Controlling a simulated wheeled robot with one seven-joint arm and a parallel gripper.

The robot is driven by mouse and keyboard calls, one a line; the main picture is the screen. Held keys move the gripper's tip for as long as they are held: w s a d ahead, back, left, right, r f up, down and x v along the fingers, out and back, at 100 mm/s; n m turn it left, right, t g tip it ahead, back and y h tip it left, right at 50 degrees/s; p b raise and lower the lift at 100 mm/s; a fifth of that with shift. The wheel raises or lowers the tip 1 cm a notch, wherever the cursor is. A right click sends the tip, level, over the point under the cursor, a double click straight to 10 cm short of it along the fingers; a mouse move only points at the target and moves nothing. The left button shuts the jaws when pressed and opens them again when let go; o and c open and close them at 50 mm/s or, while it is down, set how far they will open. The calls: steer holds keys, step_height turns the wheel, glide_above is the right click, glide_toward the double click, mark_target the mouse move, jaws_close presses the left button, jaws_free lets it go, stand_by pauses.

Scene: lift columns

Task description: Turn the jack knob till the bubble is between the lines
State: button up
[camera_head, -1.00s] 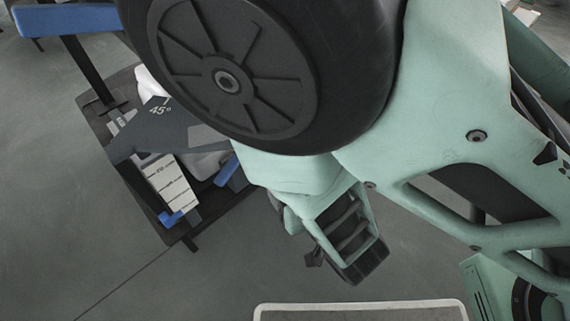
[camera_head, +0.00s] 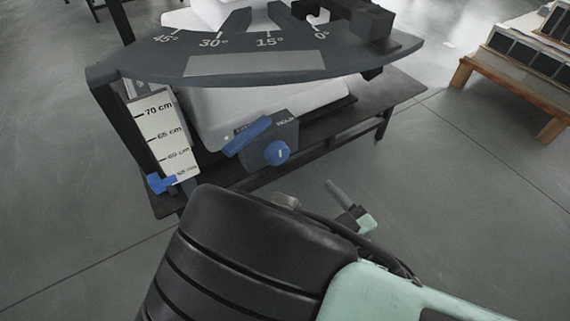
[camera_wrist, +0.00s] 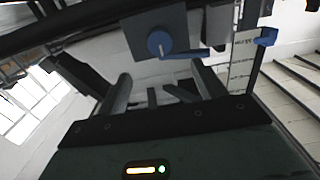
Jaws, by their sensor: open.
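The blue round knob (camera_head: 277,153) sits on a small grey box (camera_head: 285,135) on the lift column's lower part. A blue lever (camera_head: 247,136) slants beside it. In the wrist view the knob (camera_wrist: 158,43) and lever (camera_wrist: 188,54) are beyond the fingers. No bubble or level lines can be made out. A height scale (camera_head: 160,125) has a blue pointer (camera_head: 160,183) near its lowest mark. My gripper (camera_wrist: 162,92) is open and empty, its fingers apart, not touching the knob. In the head view it (camera_head: 347,205) is partly hidden by my arm, below and right of the knob.
A dark angle plate (camera_head: 255,62) marked from 0° to 45° juts out above the knob. A dark base shelf (camera_head: 395,98) carries a white body (camera_head: 210,115). A wooden rack (camera_head: 510,80) with dark panels stands at the right. Floor between is clear.

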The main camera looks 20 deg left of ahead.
mark_target(280, 157)
steer(key=b+x, duration=0.4)
steer(key=x, duration=0.7)
steer(key=shift+f, duration=0.15)
steer(key=shift+w+a+b, duration=0.35)
steer(key=c, duration=1)
